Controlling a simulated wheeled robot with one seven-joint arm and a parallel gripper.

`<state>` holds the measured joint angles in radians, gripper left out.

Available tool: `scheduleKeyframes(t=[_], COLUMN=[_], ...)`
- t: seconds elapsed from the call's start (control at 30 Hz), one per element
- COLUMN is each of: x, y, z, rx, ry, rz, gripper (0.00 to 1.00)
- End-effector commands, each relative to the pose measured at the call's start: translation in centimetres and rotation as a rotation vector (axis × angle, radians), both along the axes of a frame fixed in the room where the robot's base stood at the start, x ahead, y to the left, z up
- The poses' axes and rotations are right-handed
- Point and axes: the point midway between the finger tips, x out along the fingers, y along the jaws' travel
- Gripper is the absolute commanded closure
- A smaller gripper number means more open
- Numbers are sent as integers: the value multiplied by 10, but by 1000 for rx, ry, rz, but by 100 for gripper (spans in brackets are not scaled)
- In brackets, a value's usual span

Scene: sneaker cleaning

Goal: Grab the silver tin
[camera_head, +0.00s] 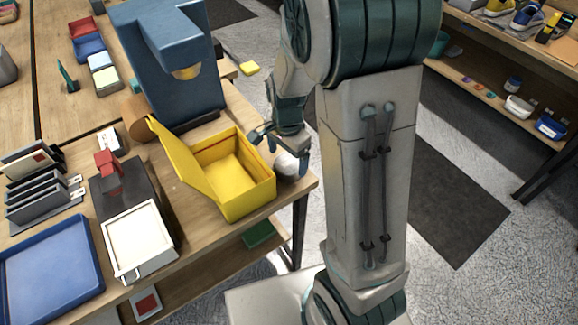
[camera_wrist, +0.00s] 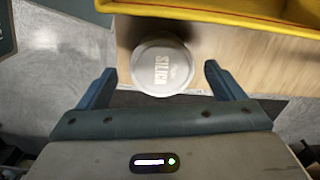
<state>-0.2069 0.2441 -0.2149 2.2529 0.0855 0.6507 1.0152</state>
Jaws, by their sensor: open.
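The silver tin (camera_wrist: 162,68) is round, with a pale lid lettered "SILICA" or similar. It stands near the table's edge, beside the yellow box. In the head view the tin (camera_head: 287,165) shows as a pale rounded shape, partly hidden by my gripper. My gripper (camera_wrist: 158,85) is open, with one blue finger on each side of the tin's near part in the wrist view. Gaps show between the fingers and the tin. In the head view my gripper (camera_head: 278,145) is over the table corner, close to the tin. I cannot tell its exact height over the tin.
An open yellow box (camera_head: 250,195) stands just left of the tin; its wall (camera_wrist: 225,14) also crosses the top of the wrist view. A blue machine (camera_head: 165,60) stands behind it. A white tray (camera_head: 138,240) and a blue tray (camera_head: 52,270) lie left. The table edge is close.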

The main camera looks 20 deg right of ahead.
Motion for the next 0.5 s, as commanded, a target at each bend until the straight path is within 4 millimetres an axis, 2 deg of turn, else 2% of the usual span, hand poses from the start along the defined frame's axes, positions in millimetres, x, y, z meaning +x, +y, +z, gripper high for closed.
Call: scheduleKeyframes(t=[0.23, 0.5], x=[4, 4], y=[-4, -4], z=[-32, -41], rx=[0, 0], ry=[4, 0], rz=[0, 2], gripper=[12, 12])
